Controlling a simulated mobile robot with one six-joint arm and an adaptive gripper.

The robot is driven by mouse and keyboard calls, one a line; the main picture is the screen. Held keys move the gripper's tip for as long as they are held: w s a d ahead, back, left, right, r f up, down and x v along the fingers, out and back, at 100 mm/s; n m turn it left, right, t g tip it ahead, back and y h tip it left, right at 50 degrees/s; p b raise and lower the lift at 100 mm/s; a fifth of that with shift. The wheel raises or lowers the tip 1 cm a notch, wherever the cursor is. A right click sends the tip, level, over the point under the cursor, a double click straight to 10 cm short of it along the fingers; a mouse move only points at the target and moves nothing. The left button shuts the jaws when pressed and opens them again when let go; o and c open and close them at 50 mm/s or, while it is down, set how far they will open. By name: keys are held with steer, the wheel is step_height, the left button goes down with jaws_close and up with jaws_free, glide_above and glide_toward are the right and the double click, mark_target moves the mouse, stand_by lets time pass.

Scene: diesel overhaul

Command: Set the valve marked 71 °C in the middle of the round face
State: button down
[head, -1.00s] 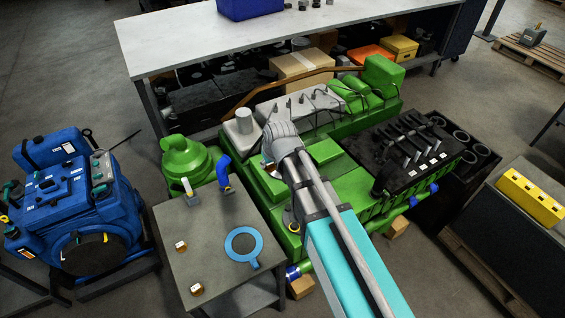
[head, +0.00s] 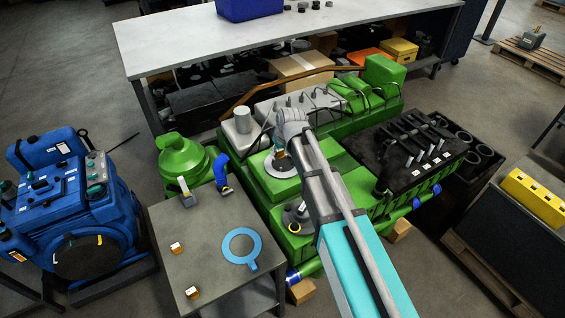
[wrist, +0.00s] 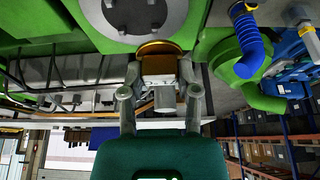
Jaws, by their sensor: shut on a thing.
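My gripper (head: 278,152) is shut on a copper-coloured valve. In the wrist view the valve (wrist: 160,66) sits between the two fingers of my gripper (wrist: 160,98), its wide copper rim toward the round face. No marking on it is legible. The round face is a pale grey disc (head: 286,170) on top of the green engine housing, right by the held valve in the head view. The disc (wrist: 110,22) also shows at the top of the wrist view, with a grey middle. Whether valve and face touch, I cannot tell.
Two small copper-and-white pieces (head: 177,248) (head: 193,292) and a blue ring (head: 240,246) lie on the grey side table (head: 215,270). A blue hose elbow (head: 222,176) stands at its back edge. A dark round fitting (head: 296,213) sits on the engine near my arm.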

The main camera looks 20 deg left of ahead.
steer(key=b, duration=0.4)
glide_above(282, 161)
steer(key=s, duration=0.2)
steer(key=shift+w+d+f, duration=0.1)
steer(key=shift+d+f, duration=0.1)
steer(key=shift+f, duration=0.95)
steer(key=shift+w+d+f, duration=0.1)
steer(key=shift+d+f, duration=0.1)
steer(key=shift+f, duration=0.9)
steer(key=shift+f, duration=0.1)
steer(key=shift+w+f+b, duration=0.35)
steer(key=shift+f+b, duration=0.1)
steer(key=shift+f, duration=0.05)
step_height(282, 161, down, 3)
steer(key=b, duration=0.3)
steer(key=shift+c, duration=1.7)
jaws_free()
steer(key=shift+r, duration=0.1)
steer(key=p+v, duration=1.1)
steer(key=v, duration=0.1)
